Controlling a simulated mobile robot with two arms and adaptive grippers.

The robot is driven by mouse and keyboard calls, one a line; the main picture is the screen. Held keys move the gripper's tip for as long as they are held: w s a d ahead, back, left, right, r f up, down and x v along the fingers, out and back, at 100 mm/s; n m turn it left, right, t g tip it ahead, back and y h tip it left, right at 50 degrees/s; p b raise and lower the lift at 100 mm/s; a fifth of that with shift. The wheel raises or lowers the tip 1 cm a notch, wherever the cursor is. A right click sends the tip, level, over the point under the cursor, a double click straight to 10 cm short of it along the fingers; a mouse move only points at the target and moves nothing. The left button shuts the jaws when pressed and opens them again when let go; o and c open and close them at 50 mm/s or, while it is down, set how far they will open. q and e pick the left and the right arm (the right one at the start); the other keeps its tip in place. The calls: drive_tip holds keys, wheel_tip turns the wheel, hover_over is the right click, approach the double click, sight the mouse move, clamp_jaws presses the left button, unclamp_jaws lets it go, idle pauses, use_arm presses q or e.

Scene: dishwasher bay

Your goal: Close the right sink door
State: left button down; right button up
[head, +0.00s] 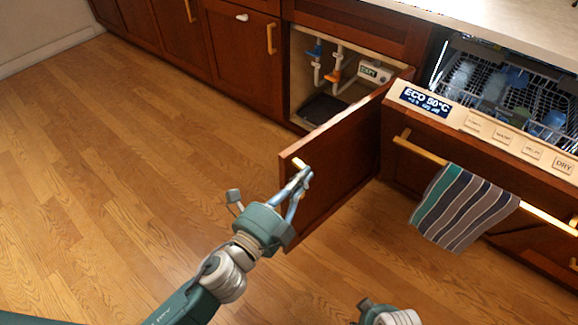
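The right sink door (345,155) is dark red-brown wood and stands swung wide open. Its hinged side is at the right of the sink cabinet opening and its free edge points toward me.
The open cabinet (300,75) holds pipes and a small labelled box (374,72). To the right, the dishwasher front (480,125) is tilted open, with a striped towel (463,208) on its bar handle. The wooden floor (120,180) to the left is clear.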

sight(289, 169)
use_arm(q)
drive_tip(key=shift+w+a, duration=1.25)
drive_tip(key=shift+a, duration=0.25)
